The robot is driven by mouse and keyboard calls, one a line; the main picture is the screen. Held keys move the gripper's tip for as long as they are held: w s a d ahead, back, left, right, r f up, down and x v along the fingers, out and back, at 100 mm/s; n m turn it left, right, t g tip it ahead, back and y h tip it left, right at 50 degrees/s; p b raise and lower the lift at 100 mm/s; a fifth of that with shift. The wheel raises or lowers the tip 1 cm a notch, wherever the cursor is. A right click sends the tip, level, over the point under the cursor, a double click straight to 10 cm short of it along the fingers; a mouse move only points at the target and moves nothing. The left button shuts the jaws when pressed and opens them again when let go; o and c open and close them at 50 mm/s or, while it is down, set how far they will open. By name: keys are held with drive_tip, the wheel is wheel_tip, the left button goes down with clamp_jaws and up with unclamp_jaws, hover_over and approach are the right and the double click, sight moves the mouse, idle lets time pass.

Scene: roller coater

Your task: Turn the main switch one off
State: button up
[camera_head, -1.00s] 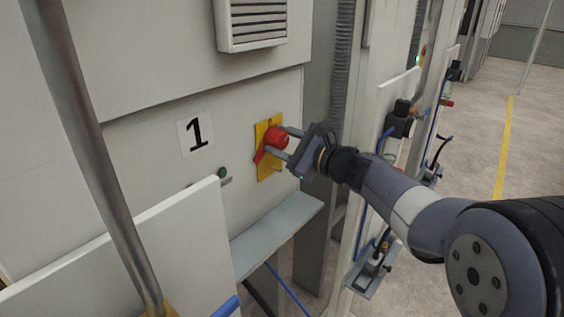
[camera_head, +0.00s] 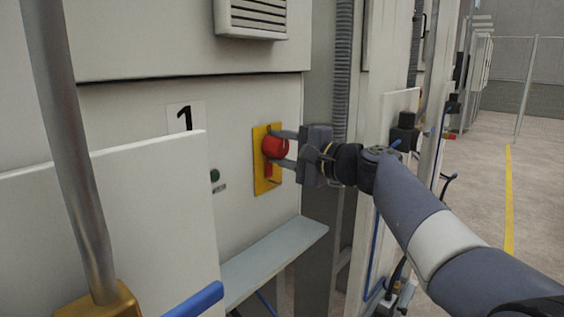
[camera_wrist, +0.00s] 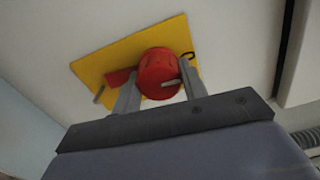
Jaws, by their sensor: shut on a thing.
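The main switch is a round red knob (camera_head: 272,147) on a yellow plate (camera_head: 262,184), fixed to the pale cabinet panel beside a "1" label (camera_head: 184,116). A red tab hangs down below the knob in the head view. My gripper (camera_head: 286,148) reaches it from the right and is shut on the knob, one finger above and one below. In the wrist view the red knob (camera_wrist: 157,70) sits between the two grey fingers, on the tilted yellow plate (camera_wrist: 105,66). The fingers hide parts of the knob's sides.
A white panel (camera_head: 120,220) and a metal post (camera_head: 80,150) stand at the left. Black and blue fittings (camera_head: 404,135) are right of the arm.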

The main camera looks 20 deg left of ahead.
drive_tip(key=shift+n+b, duration=0.4)
drive_tip(key=shift+n, duration=0.2)
drive_tip(key=o, duration=1)
drive_tip(key=v, duration=1)
drive_tip(key=shift+s+d+b, duration=0.15)
drive_tip(key=shift+d+b, duration=0.25)
drive_tip(key=shift+a, duration=0.1)
drive_tip(key=p+x, duration=0.1)
drive_tip(key=x, duration=1)
drive_tip(key=shift+m, duration=0.3)
